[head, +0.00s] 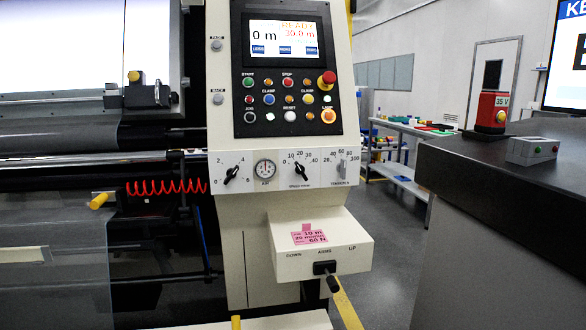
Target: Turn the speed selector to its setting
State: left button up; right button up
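The speed selector (299,170) is a black pointer knob on the cream strip below the button panel, with a scale from 0 to 40 and a small speed label under it. Its pointer slants between upper left and lower right; which end marks the setting is too small to tell. A pink note (310,237) on the box below carries handwritten lines that appear to read 10 m, 20 m/min and 60 N. The screen (284,41) shows READY, 0 m and 30.0 m. Neither of my grippers is in view, and nothing covers the selector.
A black lever (328,270) juts from the lower box.

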aim_at(301, 171)
jog(key=i+l+u, duration=0.2)
jog(key=i, duration=0.35)
jog(key=i+l+u, duration=0.2)
jog(key=i+l, duration=0.25)
jog(key=l+z, duration=0.15)
jog(key=z, duration=0.4)
